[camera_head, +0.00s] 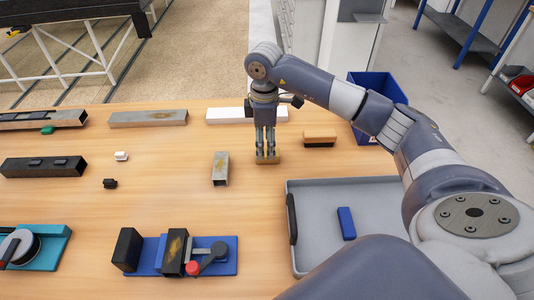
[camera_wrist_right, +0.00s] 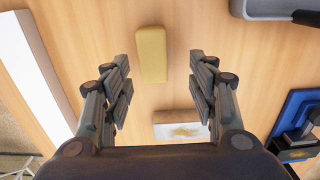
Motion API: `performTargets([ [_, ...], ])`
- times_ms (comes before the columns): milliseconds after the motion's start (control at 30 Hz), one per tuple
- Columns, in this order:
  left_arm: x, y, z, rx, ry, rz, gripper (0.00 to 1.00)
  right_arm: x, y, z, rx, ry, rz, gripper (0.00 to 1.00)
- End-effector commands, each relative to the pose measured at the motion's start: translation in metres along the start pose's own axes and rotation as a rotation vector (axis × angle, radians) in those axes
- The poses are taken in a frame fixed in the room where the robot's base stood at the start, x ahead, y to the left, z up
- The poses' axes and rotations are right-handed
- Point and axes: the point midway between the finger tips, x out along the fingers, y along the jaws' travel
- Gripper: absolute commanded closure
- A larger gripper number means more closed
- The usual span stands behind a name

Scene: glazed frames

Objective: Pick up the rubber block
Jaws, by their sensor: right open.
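A small tan block (camera_head: 268,160), which looks like the rubber block, lies on the wooden table under my right gripper (camera_head: 266,150). In the right wrist view the tan block (camera_wrist_right: 152,54) lies lengthwise, ahead of the gap between the open fingers (camera_wrist_right: 160,88). Nothing is between the fingers, and they appear apart from the block. The exact height of the fingertips above the table is hard to tell. My left gripper is not in view.
A rusty metal tube (camera_head: 220,168) lies left of the block, and an orange-and-black block (camera_head: 320,138) lies right. A white bar (camera_head: 225,115) is behind. A grey tray (camera_head: 315,255) holding a blue block (camera_head: 346,223) is in front. A blue bin (camera_head: 378,85) stands behind my right arm.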

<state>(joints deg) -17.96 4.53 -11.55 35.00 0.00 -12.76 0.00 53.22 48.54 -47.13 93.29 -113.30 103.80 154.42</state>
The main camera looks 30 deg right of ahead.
Motion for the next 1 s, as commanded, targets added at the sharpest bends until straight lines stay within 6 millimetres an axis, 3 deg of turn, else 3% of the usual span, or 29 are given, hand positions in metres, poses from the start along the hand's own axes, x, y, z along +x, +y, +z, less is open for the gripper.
performTargets([
  [300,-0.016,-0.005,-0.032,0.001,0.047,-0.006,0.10,0.040,0.006,0.002,0.000,-0.001,-0.005,0.47],
  [433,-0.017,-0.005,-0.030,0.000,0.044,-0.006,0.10,0.051,0.007,0.002,0.000,-0.001,-0.002,0.47],
  [667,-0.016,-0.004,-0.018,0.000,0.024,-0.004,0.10,0.053,0.007,0.002,-0.001,0.000,-0.001,0.47],
  [900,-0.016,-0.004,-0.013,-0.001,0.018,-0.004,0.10,0.053,0.007,0.002,-0.001,0.000,-0.001,0.95],
  [1000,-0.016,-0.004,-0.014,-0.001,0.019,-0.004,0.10,0.053,0.007,0.002,0.000,0.001,0.000,0.95],
])
